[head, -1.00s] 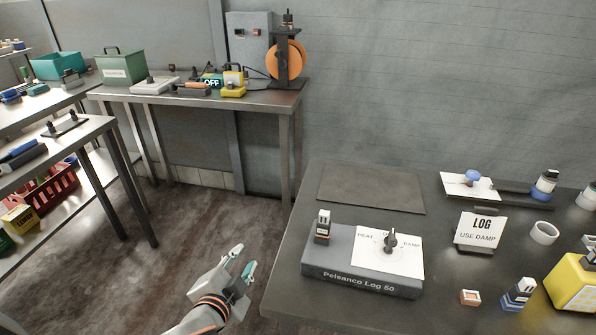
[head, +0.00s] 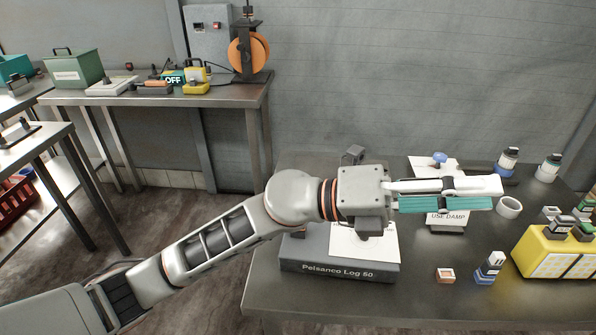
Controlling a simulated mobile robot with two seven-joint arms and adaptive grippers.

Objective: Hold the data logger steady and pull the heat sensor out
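The data logger (head: 338,270), a flat grey box marked "Pelsanco Log 50", lies on the table on the right. Its white top plate (head: 352,243) shows only in part under my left arm. The heat sensor, an upright plug at the logger's left end a second ago, is now mostly or wholly hidden behind my arm. The logger's knob is hidden too. My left gripper (head: 447,194) is above and beyond the logger, fingers pointing right, in front of the "LOG USE DAMP" card (head: 446,222). Its fingers look close together from this side; their gap is unclear. My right gripper is out of view.
Right of the logger are a small orange-and-white block (head: 445,275), a blue-and-white plug (head: 489,268), a white ring (head: 509,207) and a yellow case (head: 556,252). Capped bottles (head: 507,162) stand behind. The table's front strip is clear.

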